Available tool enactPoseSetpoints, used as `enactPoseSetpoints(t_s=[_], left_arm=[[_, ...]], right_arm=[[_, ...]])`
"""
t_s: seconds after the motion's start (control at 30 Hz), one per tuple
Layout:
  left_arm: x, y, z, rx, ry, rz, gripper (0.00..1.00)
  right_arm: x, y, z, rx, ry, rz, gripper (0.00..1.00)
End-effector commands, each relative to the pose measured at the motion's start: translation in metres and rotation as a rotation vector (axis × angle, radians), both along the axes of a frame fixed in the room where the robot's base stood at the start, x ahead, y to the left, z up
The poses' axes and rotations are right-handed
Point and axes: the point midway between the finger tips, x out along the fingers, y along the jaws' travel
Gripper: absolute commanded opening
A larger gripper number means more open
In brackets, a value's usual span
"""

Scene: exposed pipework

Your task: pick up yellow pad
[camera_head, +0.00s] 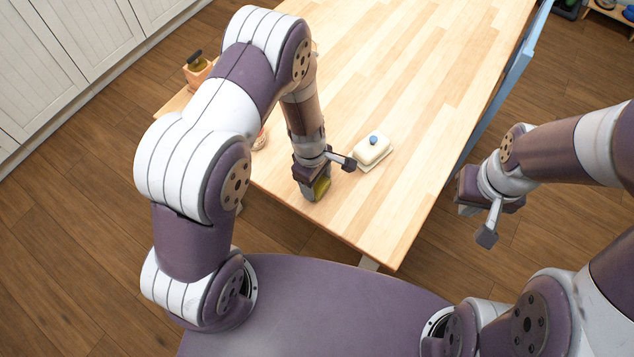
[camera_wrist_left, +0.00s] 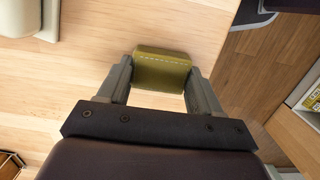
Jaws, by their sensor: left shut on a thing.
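The yellow pad (camera_wrist_left: 162,70) is olive-yellow with a pale stitched line. In the left wrist view it sits between the two fingers of my left gripper (camera_wrist_left: 160,85), which is shut on it. In the head view the pad (camera_head: 321,187) shows at the fingertips of my left gripper (camera_head: 315,190), over the near edge of the wooden table. I cannot tell whether the pad touches the tabletop. My right gripper (camera_head: 478,222) is off the table's right side, above the floor.
The wooden table (camera_head: 400,90) is mostly bare. A white butter dish (camera_head: 372,150) with a blue knob stands just right of my left gripper. A small wooden box (camera_head: 197,72) with a dark item is at the far left. White cabinets (camera_head: 80,50) line the left.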

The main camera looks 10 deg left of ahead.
Motion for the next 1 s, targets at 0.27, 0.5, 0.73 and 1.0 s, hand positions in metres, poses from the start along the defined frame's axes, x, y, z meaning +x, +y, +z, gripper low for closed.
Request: enactPoseSetpoints(t_s=[0.27, 0.5, 0.73, 1.0], left_arm=[[0.001, 0.000, 0.027, -0.001, -0.003, -0.001, 0.31], [-0.029, -0.025, 0.064, -0.001, -0.002, -0.006, 0.31], [-0.070, -0.059, 0.097, -0.001, -0.003, -0.006, 0.31], [-0.090, -0.074, 0.110, -0.001, -0.001, 0.000, 0.31]], right_arm=[[0.000, 0.000, 0.005, 0.000, 0.000, 0.000, 0.00], [0.000, 0.000, 0.006, 0.000, 0.000, 0.000, 0.00], [0.000, 0.000, 0.012, 0.000, 0.000, 0.000, 0.00], [0.000, 0.000, 0.015, 0.000, 0.000, 0.000, 0.00]])
